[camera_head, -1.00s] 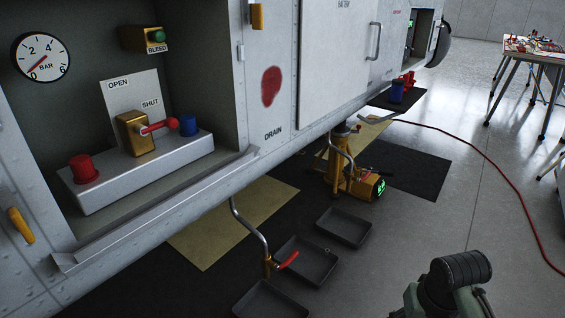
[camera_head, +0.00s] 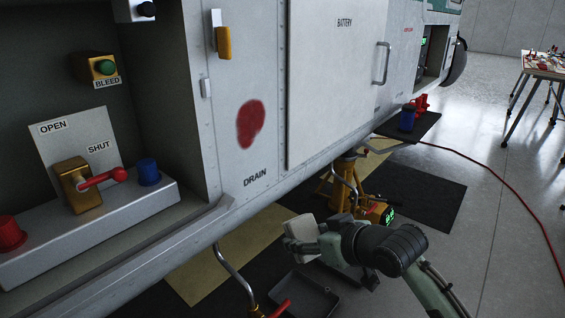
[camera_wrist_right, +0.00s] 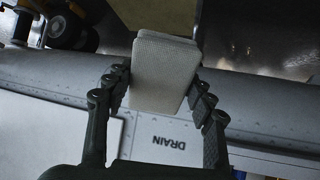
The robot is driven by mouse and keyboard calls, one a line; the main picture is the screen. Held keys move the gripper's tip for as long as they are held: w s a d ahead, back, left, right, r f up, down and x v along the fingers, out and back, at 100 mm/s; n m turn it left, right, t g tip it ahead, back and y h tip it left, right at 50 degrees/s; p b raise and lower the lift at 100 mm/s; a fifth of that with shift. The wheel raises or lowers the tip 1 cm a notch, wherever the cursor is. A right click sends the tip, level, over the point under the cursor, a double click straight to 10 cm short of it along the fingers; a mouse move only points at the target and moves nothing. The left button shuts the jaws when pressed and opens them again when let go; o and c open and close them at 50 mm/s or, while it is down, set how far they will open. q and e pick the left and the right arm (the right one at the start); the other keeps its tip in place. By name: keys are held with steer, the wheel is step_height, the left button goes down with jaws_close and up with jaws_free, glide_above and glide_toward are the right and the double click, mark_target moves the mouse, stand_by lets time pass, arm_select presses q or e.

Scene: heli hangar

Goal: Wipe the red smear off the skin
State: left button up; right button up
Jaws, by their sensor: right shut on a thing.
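The red smear (camera_head: 250,124) is an oval blotch on the pale grey skin (camera_head: 231,60), above the DRAIN label, in the head view. My right gripper (camera_head: 303,240) is low and to the right of the smear, apart from the skin. It is shut on a white cloth pad (camera_head: 298,228). In the right wrist view the pad (camera_wrist_right: 163,72) sits between the two fingers, with the DRAIN label (camera_wrist_right: 169,143) beyond it. The smear does not show in that view. My left gripper is not in view.
An open bay at the left holds a red-handled valve (camera_head: 83,186), a red cap (camera_head: 11,232) and a blue cap (camera_head: 148,172). A yellow jack (camera_head: 341,185) and a dark tray (camera_head: 304,295) stand below.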

steer(key=a+r+n+t+y, duration=0.25)
steer(key=a+r+y, duration=0.2)
steer(key=r, duration=0.65)
steer(key=t+y, duration=0.2)
steer(key=y, duration=0.2)
glide_toward(237, 136)
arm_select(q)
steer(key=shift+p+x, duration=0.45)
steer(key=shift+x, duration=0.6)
arm_select(e)
steer(key=shift+n, duration=0.45)
steer(key=shift+x, duration=2.5)
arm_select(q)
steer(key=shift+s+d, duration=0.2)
arm_select(e)
steer(key=shift+r, duration=0.1)
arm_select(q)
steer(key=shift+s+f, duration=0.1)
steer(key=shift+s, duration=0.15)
arm_select(e)
steer(key=shift+w, duration=0.1)
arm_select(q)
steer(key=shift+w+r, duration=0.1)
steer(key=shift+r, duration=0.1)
arm_select(e)
steer(key=shift+x, duration=0.85)
